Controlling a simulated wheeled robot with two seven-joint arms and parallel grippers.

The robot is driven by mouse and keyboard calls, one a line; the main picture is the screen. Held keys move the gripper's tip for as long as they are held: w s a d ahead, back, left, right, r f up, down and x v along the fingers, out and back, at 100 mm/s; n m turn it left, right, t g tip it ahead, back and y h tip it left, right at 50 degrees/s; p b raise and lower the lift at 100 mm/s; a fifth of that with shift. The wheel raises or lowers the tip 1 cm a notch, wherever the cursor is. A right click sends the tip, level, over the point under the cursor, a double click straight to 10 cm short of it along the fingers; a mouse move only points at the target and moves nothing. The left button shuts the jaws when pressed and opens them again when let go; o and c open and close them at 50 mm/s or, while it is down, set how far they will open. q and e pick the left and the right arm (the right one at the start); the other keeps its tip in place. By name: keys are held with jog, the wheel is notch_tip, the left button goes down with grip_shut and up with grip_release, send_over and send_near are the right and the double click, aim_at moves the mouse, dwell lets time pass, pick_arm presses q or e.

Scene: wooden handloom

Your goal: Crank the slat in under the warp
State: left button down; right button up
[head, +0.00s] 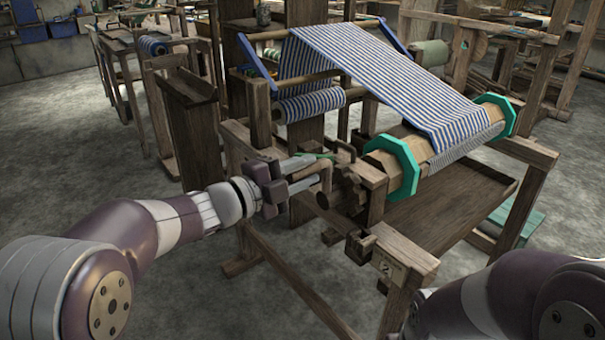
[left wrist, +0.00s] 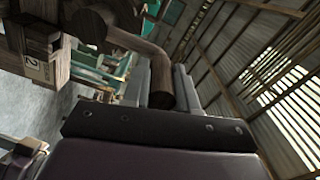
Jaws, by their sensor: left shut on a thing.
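The warp (head: 385,75) is a blue-and-white striped sheet. It runs down onto a wooden beam (head: 385,158) with teal eight-sided end plates (head: 405,167). A wooden ratchet wheel (head: 345,190) sits at the beam's near left end. My left gripper (head: 308,182) is shut on the wooden crank handle (head: 326,170), left of the wheel. In the left wrist view the bent crank handle (left wrist: 160,82) passes between the fingers (left wrist: 160,88). I cannot pick out the slat with certainty. My right arm shows at the lower right, but its gripper is out of view.
The loom's wooden frame (head: 405,250) stands close around the crank, with a post carrying a numbered tag (head: 390,268). A striped roll (head: 310,103) hangs behind. A wide board (head: 450,210) lies below the beam. Bare floor (head: 190,285) is at the left.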

pick_arm(q)
jog(key=shift+s+d+f, duration=0.2)
dwell(0.5)
jog(key=c, duration=0.9)
grip_release()
jog(key=shift+r, duration=0.1)
jog(key=shift+s+a, duration=0.1)
jog(key=shift+a, duration=0.15)
jog(key=p+v, duration=0.2)
jog(key=v, duration=1)
jog(key=shift+s, duration=0.1)
